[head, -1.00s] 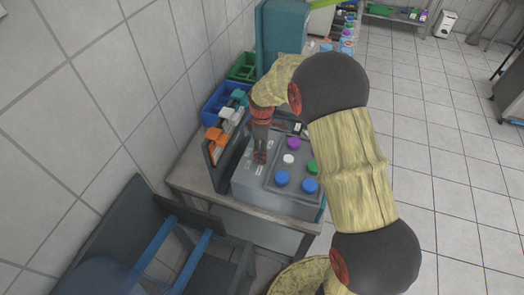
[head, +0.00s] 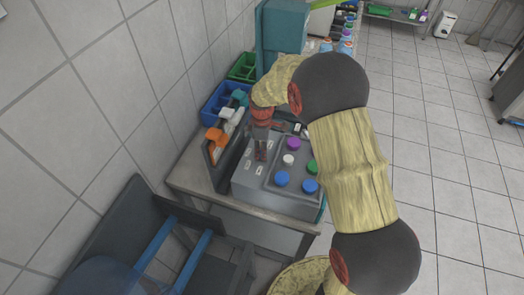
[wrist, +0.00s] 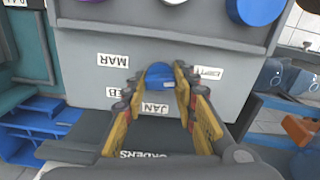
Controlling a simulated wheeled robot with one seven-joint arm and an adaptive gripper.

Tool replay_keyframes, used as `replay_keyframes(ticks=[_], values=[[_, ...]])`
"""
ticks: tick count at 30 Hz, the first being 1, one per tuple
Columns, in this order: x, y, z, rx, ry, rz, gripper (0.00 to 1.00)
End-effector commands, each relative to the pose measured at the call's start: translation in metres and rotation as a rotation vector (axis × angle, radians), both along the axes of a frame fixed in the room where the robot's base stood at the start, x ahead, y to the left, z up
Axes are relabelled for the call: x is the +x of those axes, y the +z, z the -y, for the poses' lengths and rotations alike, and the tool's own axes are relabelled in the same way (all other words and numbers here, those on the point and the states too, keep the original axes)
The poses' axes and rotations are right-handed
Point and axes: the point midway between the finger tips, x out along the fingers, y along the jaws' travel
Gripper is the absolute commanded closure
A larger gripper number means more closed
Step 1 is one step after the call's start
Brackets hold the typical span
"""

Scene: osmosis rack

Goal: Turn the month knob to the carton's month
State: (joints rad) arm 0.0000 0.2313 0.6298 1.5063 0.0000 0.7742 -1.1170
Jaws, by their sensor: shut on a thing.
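The month knob (wrist: 160,74) is blue and shows between my fingertips in the wrist view, on the grey face of the box (wrist: 75,65). My gripper (wrist: 158,82) is shut on it, one finger on each side. Upside-down labels surround the knob: MAR (wrist: 112,60), a partly covered one ending in EB, JAN (wrist: 155,108), and one at right (wrist: 208,72) that I cannot read surely. The knob's pointer is not clear. In the head view my gripper (head: 261,149) points down at the box's left part and hides the knob. I cannot make out the carton.
Purple (head: 293,143), white (head: 288,159), green (head: 312,166) and blue (head: 281,178) caps sit on the box's right part. A dark holder (head: 226,160) stands close at left. Blue (head: 213,105) and green (head: 243,68) bins are behind. A chair (head: 150,235) is in front.

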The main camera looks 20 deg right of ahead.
Motion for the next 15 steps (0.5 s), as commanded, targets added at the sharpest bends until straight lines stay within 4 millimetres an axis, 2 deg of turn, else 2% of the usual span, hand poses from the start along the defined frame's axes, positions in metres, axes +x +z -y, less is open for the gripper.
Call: replay_keyframes(ticks=[8, 15], values=[[0.0000, 0.0001, 0.0000, 0.000, -0.030, 0.000, 0.97], [0.0000, 0.0003, 0.0000, 0.000, -0.153, 0.000, 0.97]])
